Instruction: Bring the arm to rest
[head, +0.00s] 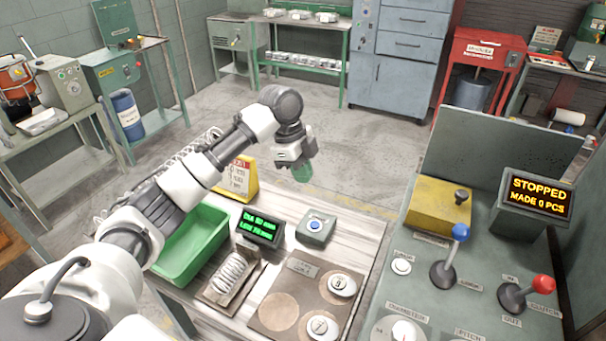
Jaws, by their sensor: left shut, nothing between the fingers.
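My left arm comes in from the left and reaches out over the workbench (355,235). Its left gripper (302,173) points down past the bench's far edge, with the floor behind it. The fingertips look green and are shut, with nothing held between them. My right gripper is not in view.
On the bench are a green bin (205,255), yellow sign (240,180), green-lit display (262,226), blue-button box (315,228), spring on a board (230,275) and numbered weights (342,285). A control console with blue lever (460,232), red lever (542,283) and "STOPPED" display (538,196) stands right.

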